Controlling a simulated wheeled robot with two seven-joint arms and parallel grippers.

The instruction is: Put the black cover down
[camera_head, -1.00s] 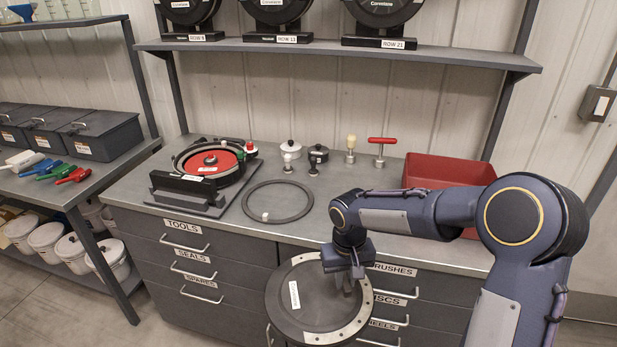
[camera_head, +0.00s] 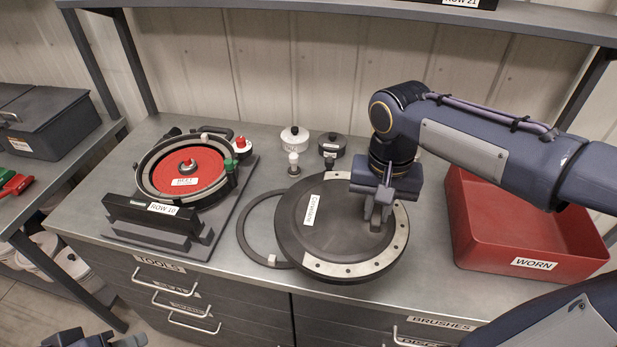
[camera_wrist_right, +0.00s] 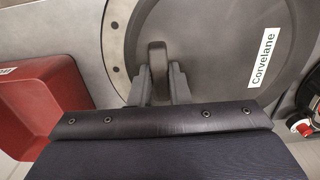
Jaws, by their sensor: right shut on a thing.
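The black cover (camera_head: 290,235) is a large round disc with a pale rim strip on one side and a "Corvelane" label. It is over the bench top, overlapping the right part of a flat dark ring (camera_head: 248,238). I cannot tell whether it touches the bench. My right gripper (camera_head: 378,218) is shut on the cover's raised grip, its fingers pointing down. In the right wrist view the fingers (camera_wrist_right: 163,85) hold that grip, and the cover (camera_wrist_right: 205,55) fills the upper middle. Part of my left gripper (camera_head: 100,341) shows at the bottom left edge; its fingers are not clear.
A seed meter with a red disc (camera_head: 205,168) stands on its base at the left. Two small knobbed pots, white (camera_head: 294,140) and black (camera_head: 332,147), and small tools stand behind the cover. A red "WORN" bin (camera_head: 485,250) stands at right. A shelf hangs above.

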